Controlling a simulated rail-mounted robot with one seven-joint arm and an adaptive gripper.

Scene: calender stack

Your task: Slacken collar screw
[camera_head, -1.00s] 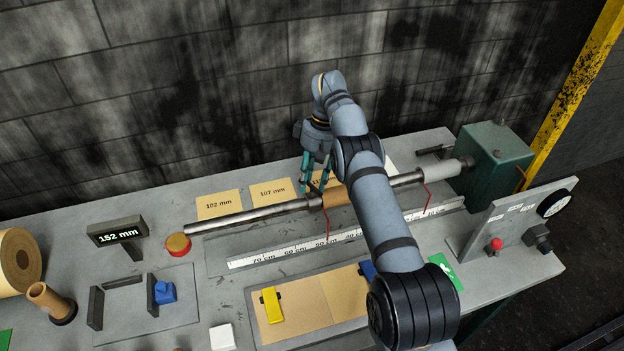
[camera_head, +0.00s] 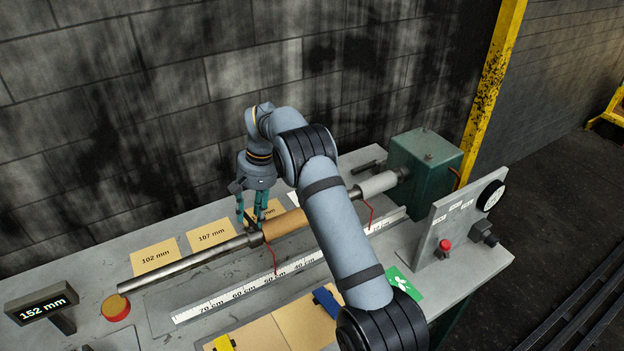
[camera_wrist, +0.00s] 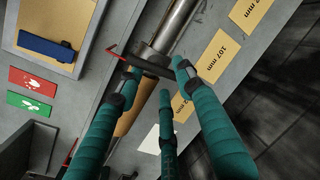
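A steel shaft (camera_head: 190,265) runs along the bench with a tan core (camera_head: 288,221) on it. A grey collar (camera_head: 257,239) sits at the core's left end, with a thin red pointer (camera_head: 273,259) hanging down to the ruler. In the wrist view the collar (camera_wrist: 153,54) has a dark bar (camera_wrist: 146,65) across it, which looks like the screw's handle. My three-fingered teal gripper (camera_head: 252,222) points down over the collar. In the wrist view its fingertips (camera_wrist: 156,76) stand apart around the bar; I cannot tell whether they touch it. The screw itself is hidden.
A white ruler (camera_head: 215,304) lies in front of the shaft. Tan cards (camera_head: 155,258) lie behind it. A second red pointer (camera_head: 370,213) hangs farther right. A green housing (camera_head: 425,160) and a panel with a red button (camera_head: 444,245) stand at the right. A 152 mm display (camera_head: 41,304) stands left.

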